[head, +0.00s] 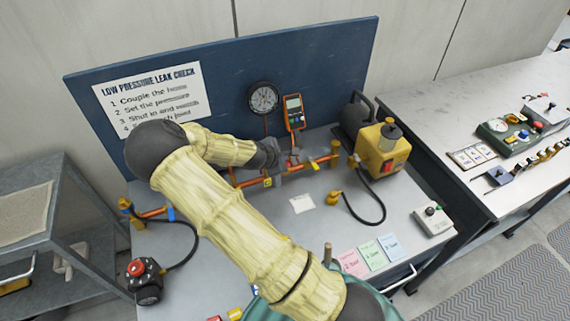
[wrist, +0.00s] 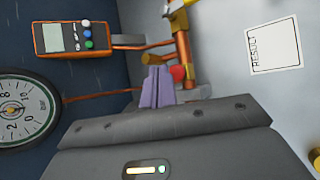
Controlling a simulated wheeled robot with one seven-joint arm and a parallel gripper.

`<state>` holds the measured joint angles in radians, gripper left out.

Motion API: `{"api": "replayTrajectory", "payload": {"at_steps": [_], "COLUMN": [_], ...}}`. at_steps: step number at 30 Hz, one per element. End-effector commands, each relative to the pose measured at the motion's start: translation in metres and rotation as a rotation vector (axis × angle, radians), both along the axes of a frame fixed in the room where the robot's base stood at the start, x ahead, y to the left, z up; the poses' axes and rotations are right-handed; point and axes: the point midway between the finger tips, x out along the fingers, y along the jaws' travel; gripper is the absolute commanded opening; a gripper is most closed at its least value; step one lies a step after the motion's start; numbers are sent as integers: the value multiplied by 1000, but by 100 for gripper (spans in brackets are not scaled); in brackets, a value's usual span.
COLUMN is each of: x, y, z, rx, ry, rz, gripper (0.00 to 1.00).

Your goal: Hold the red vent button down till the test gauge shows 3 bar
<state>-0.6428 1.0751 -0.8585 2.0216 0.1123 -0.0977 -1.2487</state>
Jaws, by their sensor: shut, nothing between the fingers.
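My gripper (wrist: 158,70) is shut and empty, with its pale purple fingers pointing at the copper pipework. A red rounded part (wrist: 177,74), likely the vent button, shows just right of the fingertips in the wrist view. I cannot tell whether the fingers touch it or whether it is pressed. In the head view my gripper (head: 272,153) is at the pipe below the round dial gauge (head: 264,98), and the red part cannot be made out there. The dial also shows in the wrist view (wrist: 20,108), turned and cut off; its reading is unclear.
An orange handheld meter (head: 293,110) hangs on the blue board (head: 335,60); its display is unreadable. A yellow pump (head: 383,150) with a black hose stands right of the pipework. A red-topped unit (head: 137,268) is at lower left. A result card (head: 302,203) lies on the bench.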

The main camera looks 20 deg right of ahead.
Motion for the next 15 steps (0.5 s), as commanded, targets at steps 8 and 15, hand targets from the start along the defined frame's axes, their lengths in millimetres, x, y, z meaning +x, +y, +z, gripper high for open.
{"api": "replayTrajectory", "payload": {"at_steps": [8, 15], "x": [0, 1], "y": [0, 3], "z": [0, -7], "rx": [0, -1], "ry": [0, 1], "rz": [0, 3], "gripper": [0, 0]}}
